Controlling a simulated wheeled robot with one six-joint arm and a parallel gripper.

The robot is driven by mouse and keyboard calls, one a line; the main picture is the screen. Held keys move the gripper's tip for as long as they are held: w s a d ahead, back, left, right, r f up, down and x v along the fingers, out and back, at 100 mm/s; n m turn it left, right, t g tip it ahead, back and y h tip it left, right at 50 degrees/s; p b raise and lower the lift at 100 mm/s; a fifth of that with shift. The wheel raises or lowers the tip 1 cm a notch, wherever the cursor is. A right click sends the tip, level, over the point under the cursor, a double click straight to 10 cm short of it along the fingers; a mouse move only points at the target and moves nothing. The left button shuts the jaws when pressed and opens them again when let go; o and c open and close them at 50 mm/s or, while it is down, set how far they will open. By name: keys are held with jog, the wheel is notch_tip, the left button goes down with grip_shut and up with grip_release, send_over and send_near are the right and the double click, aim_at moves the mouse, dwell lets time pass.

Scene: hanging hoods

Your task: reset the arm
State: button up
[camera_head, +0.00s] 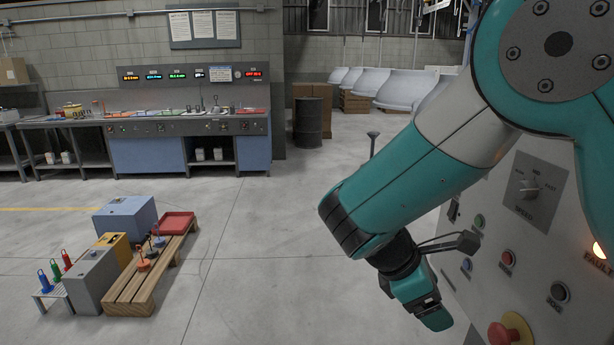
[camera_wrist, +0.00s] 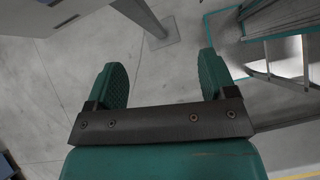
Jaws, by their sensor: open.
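My gripper (camera_wrist: 162,80) shows in the wrist view with its two green, ridged fingers wide apart and nothing between them. Bare concrete floor and the foot of a grey post lie beyond the fingers. In the head view my teal and white arm reaches down from the upper right, bent at the wrist. My gripper there (camera_head: 436,314) hangs low in front of a grey control panel (camera_head: 525,250); its fingertips are hard to tell apart in that view. It holds nothing that I can see.
The control panel carries several buttons, a speed knob (camera_head: 529,189) and a red emergency button (camera_head: 503,333), close to the arm's right. A wooden pallet bench (camera_head: 130,290) with boxes stands at lower left. A workbench (camera_head: 150,150) lines the back wall. The middle floor is clear.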

jog(key=s+a+r+m+y, duration=0.3)
jog(key=s+r+m+y, duration=0.1)
jog(key=s, duration=0.4)
jog(key=s+a+r+m+y, duration=0.3)
jog(key=s+r+m+y, duration=0.2)
jog(key=s+y, duration=0.3)
jog(key=shift+s+r+t, duration=0.3)
jog(key=shift+s+r, duration=0.35)
jog(key=shift+s, duration=0.1)
